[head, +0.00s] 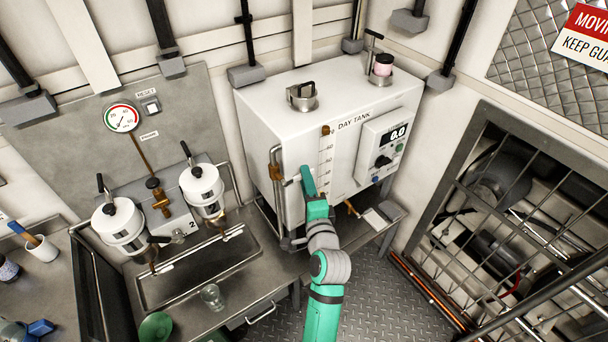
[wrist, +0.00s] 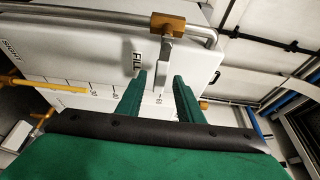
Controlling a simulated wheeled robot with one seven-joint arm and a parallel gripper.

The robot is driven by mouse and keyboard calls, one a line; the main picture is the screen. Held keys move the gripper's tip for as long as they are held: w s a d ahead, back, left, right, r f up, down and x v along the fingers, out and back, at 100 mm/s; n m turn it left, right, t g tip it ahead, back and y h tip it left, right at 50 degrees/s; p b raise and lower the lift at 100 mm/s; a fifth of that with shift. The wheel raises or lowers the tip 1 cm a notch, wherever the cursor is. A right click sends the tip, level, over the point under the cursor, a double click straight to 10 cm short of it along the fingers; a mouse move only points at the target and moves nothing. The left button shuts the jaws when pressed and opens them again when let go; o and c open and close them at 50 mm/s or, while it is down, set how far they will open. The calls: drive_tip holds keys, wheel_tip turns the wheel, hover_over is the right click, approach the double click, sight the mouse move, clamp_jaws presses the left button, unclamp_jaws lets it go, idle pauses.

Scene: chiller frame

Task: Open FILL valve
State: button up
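The day tank (head: 285,100) is a white box with a level scale on its front. In the wrist view a "FILL" label (wrist: 137,62) is on the tank beside a pipe with a brass valve body (wrist: 168,22). A flat pale lever (wrist: 165,52) extends from the brass body towards my gripper. My green gripper (wrist: 160,92) is open, its two fingertips apart with the lever's end in line with the gap. I cannot tell whether they touch it. In the head view my gripper (head: 304,172) is at the tank's front left, beside the pipe, and hides part of that area.
A control box (head: 382,146) with a display is on the tank's right front. A steel sink bench (head: 200,275) with two white canisters stands at left. A barred cage (head: 510,220) is at right.

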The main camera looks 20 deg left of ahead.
drive_tip(key=shift+x, duration=1.35)
drive_tip(key=shift+d, duration=0.1)
drive_tip(key=shift+c, duration=0.4)
